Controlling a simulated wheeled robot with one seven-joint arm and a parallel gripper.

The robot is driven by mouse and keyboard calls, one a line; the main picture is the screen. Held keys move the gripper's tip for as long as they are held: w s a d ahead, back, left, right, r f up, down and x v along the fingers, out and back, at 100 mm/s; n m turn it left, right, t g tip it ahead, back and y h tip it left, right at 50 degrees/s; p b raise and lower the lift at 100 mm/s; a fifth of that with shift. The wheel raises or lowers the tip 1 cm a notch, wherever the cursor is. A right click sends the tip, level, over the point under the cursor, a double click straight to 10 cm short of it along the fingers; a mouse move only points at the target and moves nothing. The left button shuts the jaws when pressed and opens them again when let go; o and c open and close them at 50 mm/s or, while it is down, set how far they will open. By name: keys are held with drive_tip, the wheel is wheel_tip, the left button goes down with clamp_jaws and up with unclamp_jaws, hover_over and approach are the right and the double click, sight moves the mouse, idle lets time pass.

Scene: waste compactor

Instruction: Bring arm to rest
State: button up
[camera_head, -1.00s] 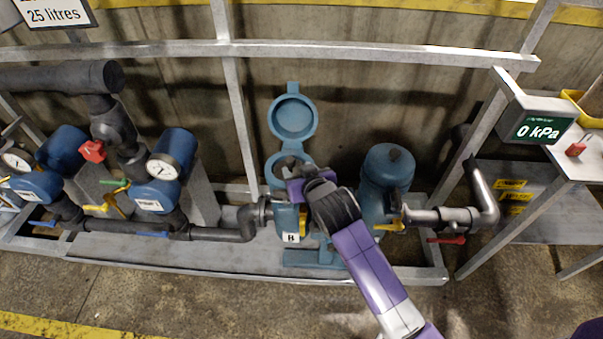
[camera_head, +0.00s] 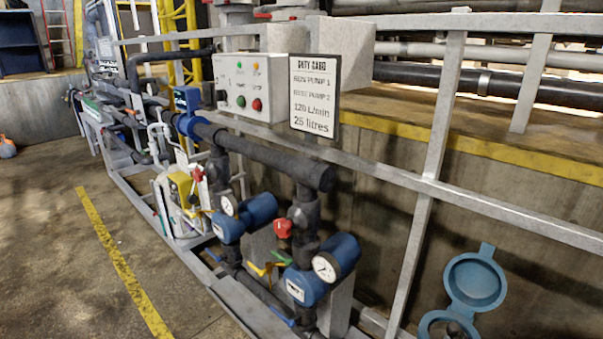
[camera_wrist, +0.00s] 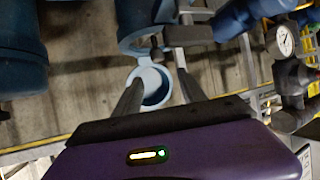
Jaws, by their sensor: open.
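My gripper (camera_wrist: 158,90) shows in the wrist view with its two dark fingers spread apart and nothing between them. The blue strainer housing with its round lid swung open (camera_wrist: 152,85) lies beyond the fingers; I cannot tell whether they touch it. In the head view the same open blue lid (camera_head: 475,281) stands at the lower right, with part of the round opening (camera_head: 447,325) below it. My arm and gripper are out of the head view.
A control box (camera_head: 250,86) and a white duty card (camera_head: 314,95) are on the rail. Two blue pumps with gauges (camera_head: 325,268) stand below. A blue vessel (camera_wrist: 20,60) is at the left of the wrist view. Open floor (camera_head: 70,230) lies left of the yellow line.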

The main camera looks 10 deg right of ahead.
drive_tip(key=s+a+r+n+t+y, duration=0.25)
drive_tip(key=s+a+r+t, duration=0.25)
drive_tip(key=a+r, duration=0.25)
drive_tip(key=s+a+n+y, duration=0.1)
drive_tip(key=s+a, duration=0.3)
drive_tip(key=s, duration=0.4)
drive_tip(key=s+a+n+y, duration=0.1)
drive_tip(key=s+a, duration=0.3)
drive_tip(key=s, duration=0.5)
drive_tip(key=s+a+n+g+y, duration=0.1)
drive_tip(key=s+a, duration=0.3)
drive_tip(key=s, duration=0.5)
drive_tip(key=shift+s+a+f+y, duration=0.15)
drive_tip(key=shift+s+f+y, duration=0.05)
drive_tip(key=shift+f+y, duration=0.2)
drive_tip(key=shift+o, duration=0.3)
